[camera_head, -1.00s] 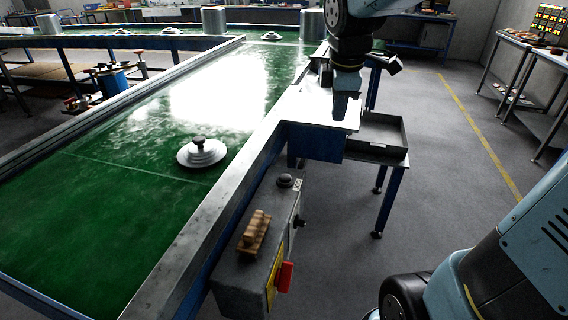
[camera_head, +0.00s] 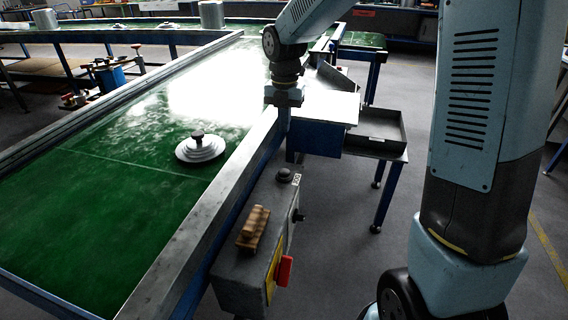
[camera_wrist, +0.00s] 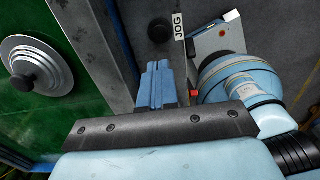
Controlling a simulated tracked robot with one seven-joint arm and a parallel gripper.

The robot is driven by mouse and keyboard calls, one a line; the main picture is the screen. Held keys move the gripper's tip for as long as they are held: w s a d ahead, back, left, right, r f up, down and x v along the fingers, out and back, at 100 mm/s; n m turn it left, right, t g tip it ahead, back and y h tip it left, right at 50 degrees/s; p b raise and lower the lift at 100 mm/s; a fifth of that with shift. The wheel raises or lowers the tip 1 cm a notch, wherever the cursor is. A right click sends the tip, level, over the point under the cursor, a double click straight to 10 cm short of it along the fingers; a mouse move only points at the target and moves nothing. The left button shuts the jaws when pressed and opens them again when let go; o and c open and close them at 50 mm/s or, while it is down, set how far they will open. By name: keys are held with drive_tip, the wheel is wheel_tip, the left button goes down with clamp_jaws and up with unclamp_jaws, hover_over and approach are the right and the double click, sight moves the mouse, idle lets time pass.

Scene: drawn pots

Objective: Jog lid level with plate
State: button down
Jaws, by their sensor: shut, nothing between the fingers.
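The lid (camera_head: 201,148), a stepped pale metal disc with a black knob, lies on the green belt (camera_head: 110,200). It also shows in the wrist view (camera_wrist: 38,62). The bright plate (camera_head: 328,106) sits at the belt's right edge, farther along than the lid. A black button (camera_head: 284,174) stands on the grey control box. In the wrist view the button (camera_wrist: 160,30) is beside a JOG label (camera_wrist: 180,28). My gripper (camera_wrist: 155,68) is shut and empty, its blue fingers pointing near the button. In the head view my fingers are hard to make out.
The grey control box (camera_head: 240,272) carries a wooden block (camera_head: 252,228) and a red switch (camera_head: 285,270). A dark open tray (camera_head: 385,140) stands right of the plate. A metal rail (camera_head: 205,215) edges the belt. Metal pots stand at the back.

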sight(284, 170)
drive_tip(key=shift+f, duration=0.15)
wheel_tip(284, 170, down, 14)
drive_tip(key=shift+r, duration=0.1)
idle(0.8)
